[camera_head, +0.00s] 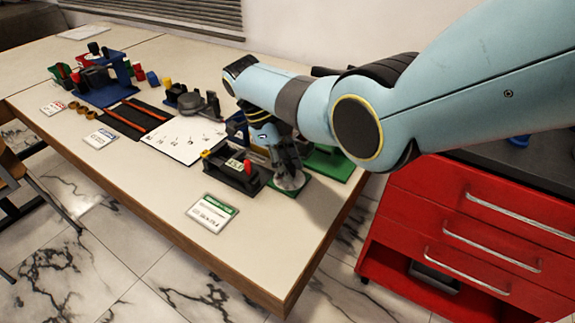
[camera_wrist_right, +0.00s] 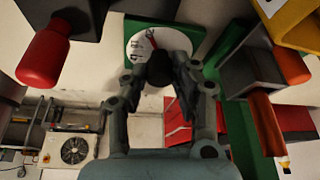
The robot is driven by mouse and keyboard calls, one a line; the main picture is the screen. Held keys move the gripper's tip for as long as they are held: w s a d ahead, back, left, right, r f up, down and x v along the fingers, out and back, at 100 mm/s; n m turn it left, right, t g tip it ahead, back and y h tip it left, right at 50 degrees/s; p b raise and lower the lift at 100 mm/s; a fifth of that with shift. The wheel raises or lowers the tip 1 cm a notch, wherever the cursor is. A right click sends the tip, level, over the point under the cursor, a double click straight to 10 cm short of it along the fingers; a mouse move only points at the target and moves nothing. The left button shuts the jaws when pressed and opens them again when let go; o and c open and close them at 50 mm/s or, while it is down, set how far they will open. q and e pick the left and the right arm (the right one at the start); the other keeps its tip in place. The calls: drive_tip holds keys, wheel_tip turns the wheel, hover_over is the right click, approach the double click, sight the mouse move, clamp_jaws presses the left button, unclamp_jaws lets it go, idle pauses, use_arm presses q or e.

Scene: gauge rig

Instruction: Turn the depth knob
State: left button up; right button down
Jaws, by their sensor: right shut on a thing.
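The depth knob (camera_wrist_right: 159,70) is a dark round knob in front of a white dial face (camera_wrist_right: 136,48) with black marks and a red line. The dial sits on a green plate (camera_wrist_right: 131,24). My right gripper (camera_wrist_right: 160,74) has its two fingers shut on the knob, one on each side. In the head view my right gripper (camera_head: 289,170) reaches down to the dial (camera_head: 291,183) near the table's right end, and its fingers hide the knob there. My left gripper is not in view.
A black fixture with a red knob (camera_head: 247,167) stands just left of the dial. A green block (camera_head: 328,162) lies to its right. A white sheet (camera_head: 184,138) and a green-topped card (camera_head: 212,212) lie on the table (camera_head: 150,190).

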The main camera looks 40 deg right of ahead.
drive_tip(key=c, duration=1.1)
unclamp_jaws()
drive_tip(key=shift+o, duration=0.2)
drive_tip(key=v, duration=1.2)
drive_tip(key=shift+f, duration=0.1)
